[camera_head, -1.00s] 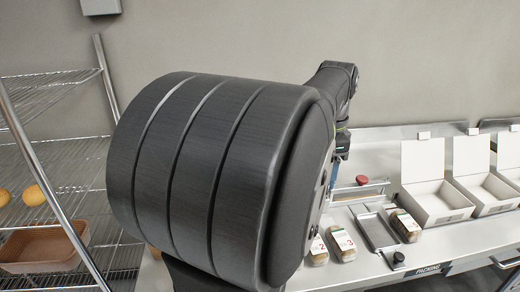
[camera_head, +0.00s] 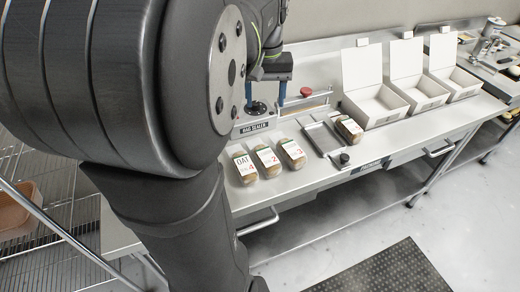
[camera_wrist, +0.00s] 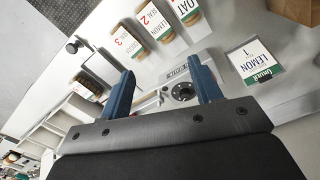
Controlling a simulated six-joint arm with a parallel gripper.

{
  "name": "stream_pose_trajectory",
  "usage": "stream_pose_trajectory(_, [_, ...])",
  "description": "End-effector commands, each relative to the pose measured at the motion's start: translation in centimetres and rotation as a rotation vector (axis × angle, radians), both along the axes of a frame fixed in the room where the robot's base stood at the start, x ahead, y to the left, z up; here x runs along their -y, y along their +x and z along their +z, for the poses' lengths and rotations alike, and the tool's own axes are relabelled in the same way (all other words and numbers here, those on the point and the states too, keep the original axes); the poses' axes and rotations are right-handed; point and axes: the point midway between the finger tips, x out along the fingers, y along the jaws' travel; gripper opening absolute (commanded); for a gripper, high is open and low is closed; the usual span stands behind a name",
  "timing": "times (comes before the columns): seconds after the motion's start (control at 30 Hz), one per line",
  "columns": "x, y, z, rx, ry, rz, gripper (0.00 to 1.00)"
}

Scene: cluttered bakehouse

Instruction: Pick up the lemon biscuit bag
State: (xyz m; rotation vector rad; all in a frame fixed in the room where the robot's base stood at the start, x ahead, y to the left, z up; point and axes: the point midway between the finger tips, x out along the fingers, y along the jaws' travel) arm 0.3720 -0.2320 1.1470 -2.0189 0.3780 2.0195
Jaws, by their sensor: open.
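In the head view my gripper (camera_head: 265,98) is above the sealer, partly hidden by my arm.
Open white boxes (camera_head: 375,107) stand farther right.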

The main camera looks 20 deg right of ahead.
Motion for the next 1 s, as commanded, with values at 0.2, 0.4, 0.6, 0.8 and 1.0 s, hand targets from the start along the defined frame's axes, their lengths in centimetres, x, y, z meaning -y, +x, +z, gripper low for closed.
stream_pose_trajectory(0.2, [-0.1, -0.3, -1.0, 0.000, 0.000, 0.323, 0.58])
stream_pose_trajectory(0.4, [-0.1, -0.3, -1.6, -0.001, 0.000, 0.436, 0.58])
stream_pose_trajectory(0.6, [-0.1, -0.4, -5.0, -0.003, 0.003, 0.440, 0.58])
stream_pose_trajectory(0.8, [-0.1, -0.4, -9.4, -0.004, 0.004, 0.439, 0.58])
stream_pose_trajectory(1.0, [-0.1, -0.4, -12.6, -0.002, 0.002, 0.438, 0.58])
